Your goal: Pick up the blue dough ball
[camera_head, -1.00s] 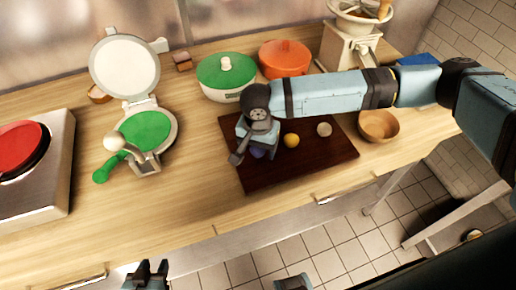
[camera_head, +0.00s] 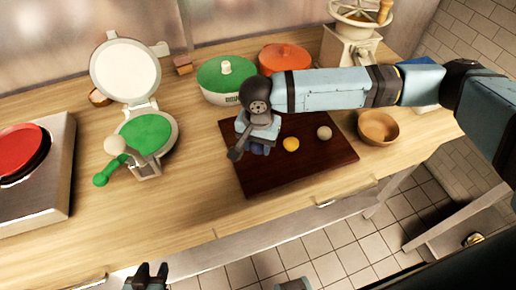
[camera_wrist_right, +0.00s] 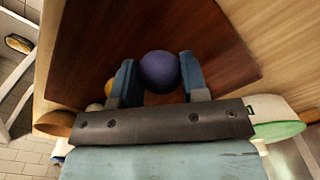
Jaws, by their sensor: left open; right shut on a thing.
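The blue dough ball (camera_wrist_right: 160,70) sits between the two fingers of my right gripper (camera_wrist_right: 159,78) in the right wrist view, with a finger against each side. In the head view my right gripper (camera_head: 257,147) is over the left part of the dark wooden board (camera_head: 300,172), and the wrist hides most of the ball. The gripper is shut on the ball, seemingly a little above the board. My left gripper (camera_head: 148,277) is open and empty at the bottom edge of the head view, in front of the counter.
Green-lidded (camera_head: 226,76) and orange (camera_head: 284,58) pots stand behind. A press (camera_head: 146,133) and a burner (camera_head: 38,165) are left.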

